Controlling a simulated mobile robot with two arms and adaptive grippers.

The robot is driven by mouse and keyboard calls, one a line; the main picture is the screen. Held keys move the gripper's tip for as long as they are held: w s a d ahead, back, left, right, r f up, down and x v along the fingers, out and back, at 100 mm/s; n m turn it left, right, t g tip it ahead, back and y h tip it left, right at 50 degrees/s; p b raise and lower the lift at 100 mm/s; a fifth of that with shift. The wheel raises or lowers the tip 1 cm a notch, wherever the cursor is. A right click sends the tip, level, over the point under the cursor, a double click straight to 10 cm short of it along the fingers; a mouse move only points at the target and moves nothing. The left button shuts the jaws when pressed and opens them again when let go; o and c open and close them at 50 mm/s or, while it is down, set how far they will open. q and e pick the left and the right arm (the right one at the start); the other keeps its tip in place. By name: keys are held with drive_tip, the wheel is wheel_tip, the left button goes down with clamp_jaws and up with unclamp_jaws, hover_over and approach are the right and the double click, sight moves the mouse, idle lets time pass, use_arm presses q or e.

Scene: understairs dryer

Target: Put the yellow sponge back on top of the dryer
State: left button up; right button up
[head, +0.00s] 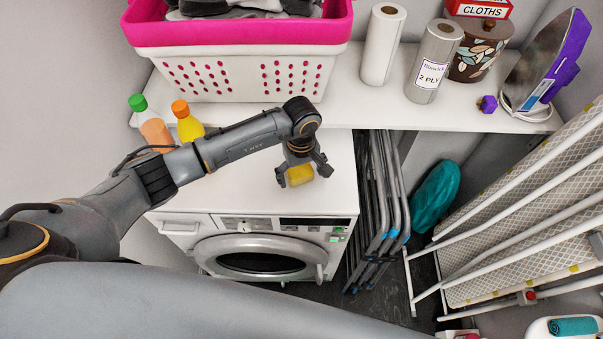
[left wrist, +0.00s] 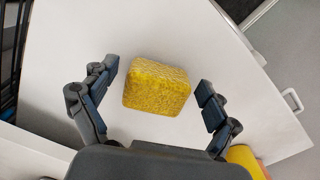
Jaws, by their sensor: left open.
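The yellow sponge (head: 299,175) lies on the white top of the dryer (head: 255,197), toward its right side. It also shows in the left wrist view (left wrist: 156,87), on the white surface between my fingers. My left gripper (head: 303,178) is over the sponge with its fingers spread to either side. In the left wrist view my left gripper (left wrist: 160,95) is open, with a visible gap between each finger and the sponge. My right gripper is in neither view.
A green-capped bottle (head: 150,125) and a yellow bottle (head: 188,122) stand at the back left of the dryer. A shelf behind holds a pink-rimmed basket (head: 240,75), paper rolls (head: 435,62) and an iron (head: 550,60). Folded metal frames (head: 385,205) stand right of the dryer.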

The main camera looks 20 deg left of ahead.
sight(302, 173)
use_arm(q)
drive_tip(key=shift+r, duration=0.25)
wheel_tip(302, 173, up, 12)
drive_tip(key=b, duration=0.4)
drive_tip(key=shift+f, duration=0.1)
